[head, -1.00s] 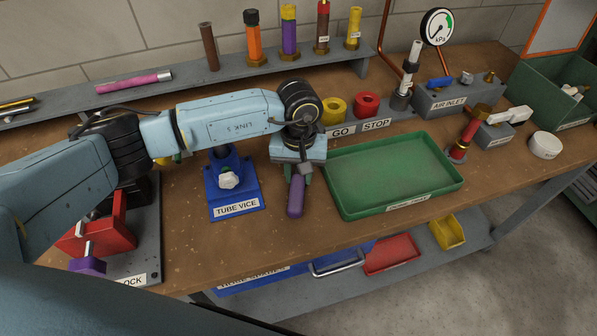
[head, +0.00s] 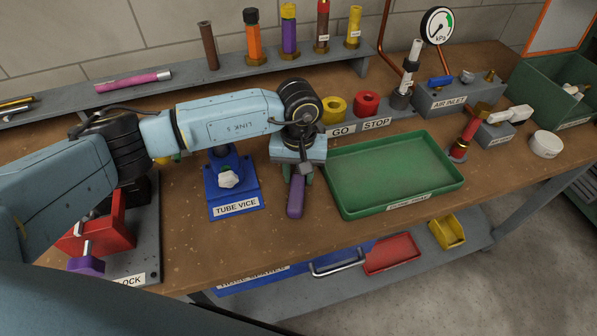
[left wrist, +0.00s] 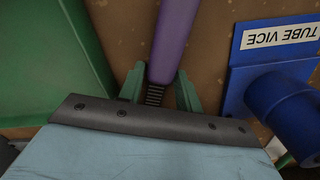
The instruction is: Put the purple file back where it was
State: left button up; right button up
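The purple file (head: 296,196) is at my left gripper (head: 298,175), between the blue tube vice (head: 232,192) and the green tray (head: 340,197). Its purple handle points toward the front edge of the bench. In the left wrist view, the green fingers of the left gripper (left wrist: 160,88) lie close on both sides of the file (left wrist: 172,40), with its dark ridged part between them. The gripper looks shut on the file. I cannot tell whether the file touches the bench. My right gripper is not in view.
The back shelf (head: 185,77) holds a pink tube (head: 133,81) and several upright tools. The GO and STOP buttons (head: 366,104) stand behind the tray. A red clamp (head: 98,232) is at the left front. Bench in front of the file is clear.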

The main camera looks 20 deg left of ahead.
aim_at(298, 174)
pick_arm(q)
jog(key=o, duration=0.6)
jog(key=shift+w+r, duration=0.1)
jog(key=shift+r, duration=3.65)
